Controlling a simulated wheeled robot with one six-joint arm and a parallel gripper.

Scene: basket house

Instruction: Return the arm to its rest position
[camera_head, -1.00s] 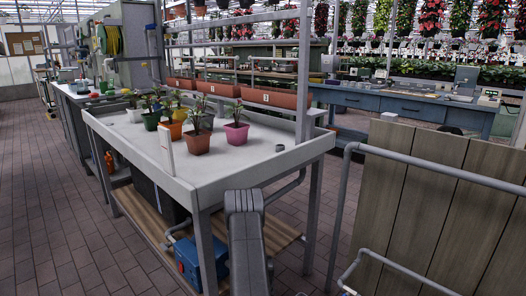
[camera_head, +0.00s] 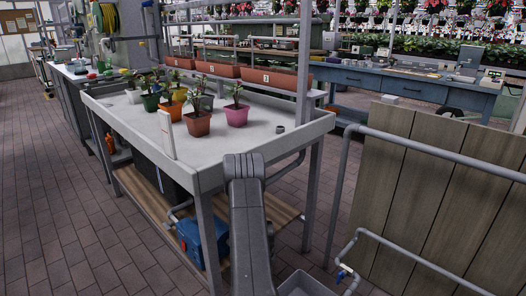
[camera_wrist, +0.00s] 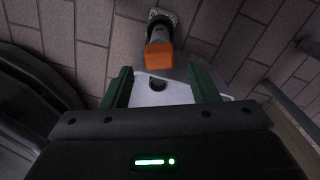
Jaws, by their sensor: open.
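My arm (camera_head: 248,220) shows at the lower middle of the head view, in front of the near corner of the potting table. My gripper (camera_wrist: 163,78) is not visible there. In the wrist view its two green fingers are apart, and nothing is held between them. Past the fingers are a pale plate with a dark hole and an orange block (camera_wrist: 159,55), above the brick floor (camera_wrist: 75,40). I cannot tell what the plate and block belong to.
The potting table (camera_head: 215,176) carries several potted plants, including a pink pot (camera_head: 237,116). A blue box (camera_head: 203,242) is beneath it. A pipe rail (camera_head: 430,159) and wood panel (camera_head: 425,200) stand right. A grey bin (camera_head: 300,286) is at the bottom edge. Floor at left is open.

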